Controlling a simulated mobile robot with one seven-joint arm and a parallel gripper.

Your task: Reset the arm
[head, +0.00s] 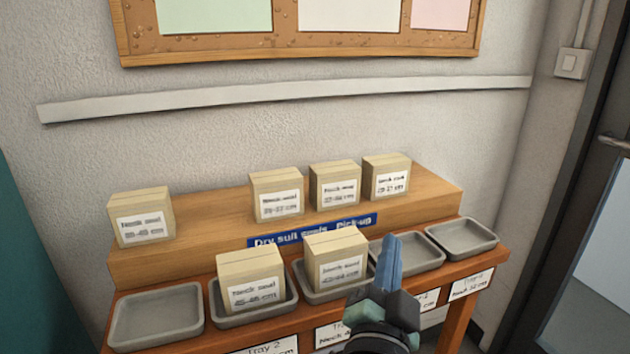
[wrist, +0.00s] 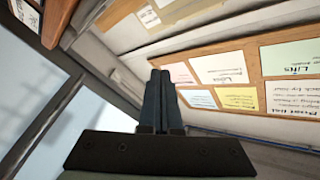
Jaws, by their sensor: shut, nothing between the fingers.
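My gripper (head: 391,258) is raised in front of the tray bench at the lower right of the head view. Its blue fingers point up and are together, with nothing between them. In the wrist view my gripper (wrist: 160,75) also shows shut and empty, with a tilted view of the wall and a notice board behind it. In the head view the arm hides part of the trays and labels behind it.
Several neck seal boxes (head: 141,217) stand on the wooden shelf (head: 225,205). A box (head: 250,278) and another box (head: 336,259) sit in grey trays. An empty tray (head: 157,317) is at left; two trays at right look empty. A door (head: 580,220) stands at right.

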